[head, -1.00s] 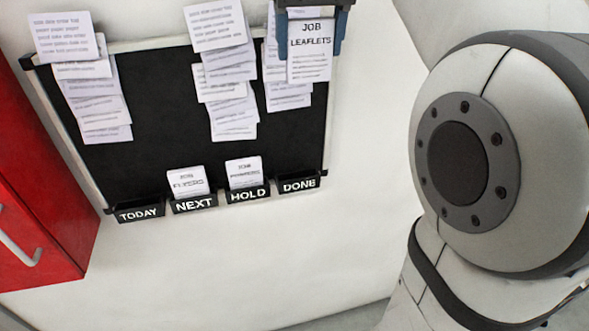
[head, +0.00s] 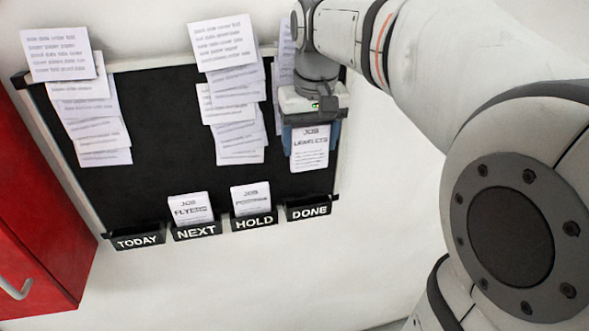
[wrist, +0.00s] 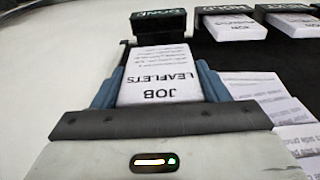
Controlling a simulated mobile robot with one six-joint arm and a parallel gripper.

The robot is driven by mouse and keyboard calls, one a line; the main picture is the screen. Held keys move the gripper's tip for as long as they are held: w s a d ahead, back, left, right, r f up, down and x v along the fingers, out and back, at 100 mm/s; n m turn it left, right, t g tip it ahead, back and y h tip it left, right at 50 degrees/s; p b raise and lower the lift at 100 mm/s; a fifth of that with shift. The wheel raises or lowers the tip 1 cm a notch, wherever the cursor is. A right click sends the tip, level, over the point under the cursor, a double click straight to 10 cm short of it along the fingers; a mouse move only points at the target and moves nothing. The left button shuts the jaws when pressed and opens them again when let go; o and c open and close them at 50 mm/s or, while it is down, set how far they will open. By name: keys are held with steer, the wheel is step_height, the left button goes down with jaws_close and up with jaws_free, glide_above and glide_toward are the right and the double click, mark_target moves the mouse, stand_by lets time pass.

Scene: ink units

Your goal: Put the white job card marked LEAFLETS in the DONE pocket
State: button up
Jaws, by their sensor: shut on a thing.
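The white job card marked LEAFLETS (head: 310,155) hangs from my gripper (head: 312,128), which is shut on its upper end. The card is upright in the head view, a little above the DONE pocket (head: 309,210) and apart from it. In the wrist view the card (wrist: 160,85) lies between the two blue fingers of my gripper (wrist: 160,90), its print upside down. The DONE pocket (wrist: 160,24) shows beyond the card's far end there. I see no card in the DONE pocket.
The TODAY pocket (head: 138,241) looks empty. The NEXT pocket (head: 197,232) holds a FLYERS card (head: 190,207); the HOLD pocket (head: 254,222) holds another card (head: 250,199). Pinned papers (head: 235,90) hang on the black board (head: 165,120). A red cabinet (head: 40,220) stands left.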

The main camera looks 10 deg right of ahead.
step_height(320, 180, down, 12)
steer(key=shift+r+p, duration=0.1)
steer(key=shift+p, duration=0.25)
steer(key=o, duration=1)
